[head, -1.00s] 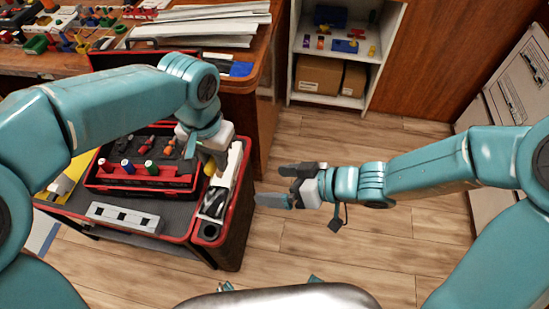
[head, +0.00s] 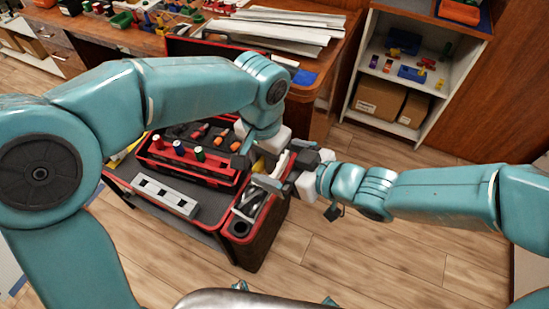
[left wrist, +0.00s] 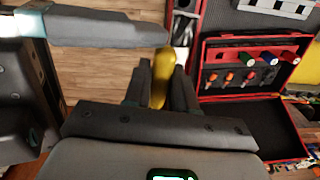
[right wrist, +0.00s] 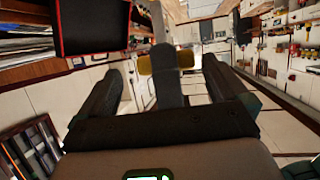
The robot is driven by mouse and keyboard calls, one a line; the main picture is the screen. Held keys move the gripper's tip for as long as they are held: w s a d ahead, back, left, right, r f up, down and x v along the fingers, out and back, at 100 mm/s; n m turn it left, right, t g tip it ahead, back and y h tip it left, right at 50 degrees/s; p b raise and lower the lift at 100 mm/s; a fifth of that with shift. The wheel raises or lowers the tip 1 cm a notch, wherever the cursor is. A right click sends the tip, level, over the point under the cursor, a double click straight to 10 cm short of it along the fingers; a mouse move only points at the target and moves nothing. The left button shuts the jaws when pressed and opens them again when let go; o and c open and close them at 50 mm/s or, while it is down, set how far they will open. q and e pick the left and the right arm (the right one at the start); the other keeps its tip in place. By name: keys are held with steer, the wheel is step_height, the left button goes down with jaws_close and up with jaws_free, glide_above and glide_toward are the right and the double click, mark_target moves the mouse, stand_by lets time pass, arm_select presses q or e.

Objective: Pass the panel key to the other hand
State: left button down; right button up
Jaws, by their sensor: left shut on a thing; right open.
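The panel key shows as a yellow piece (left wrist: 162,78) between the fingers of my left gripper (left wrist: 160,88) in the left wrist view. My left gripper is shut on it, above the tool cart. In the right wrist view the yellow key (right wrist: 165,62) lies beyond the tips of my right gripper (right wrist: 164,75), crossed by a grey finger of my left gripper. My right gripper (head: 282,166) is open and empty, close beside the left gripper in the head view.
A cart (head: 225,231) with a red-edged top stands below the grippers. It carries an open red toolbox (head: 200,172) and a grey socket strip (head: 165,194). A workbench (head: 335,60) and a white shelf (head: 362,65) stand behind. The wooden floor to the right is clear.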

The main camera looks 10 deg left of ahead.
steer(key=shift+x, duration=0.95)
steer(key=c, duration=1.1)
arm_select(q)
steer(key=c, duration=0.8)
jaws_free()
steer(key=shift+c, duration=0.2)
arm_select(e)
steer(key=shift+o, duration=0.2)
steer(key=shift+d, duration=0.1)
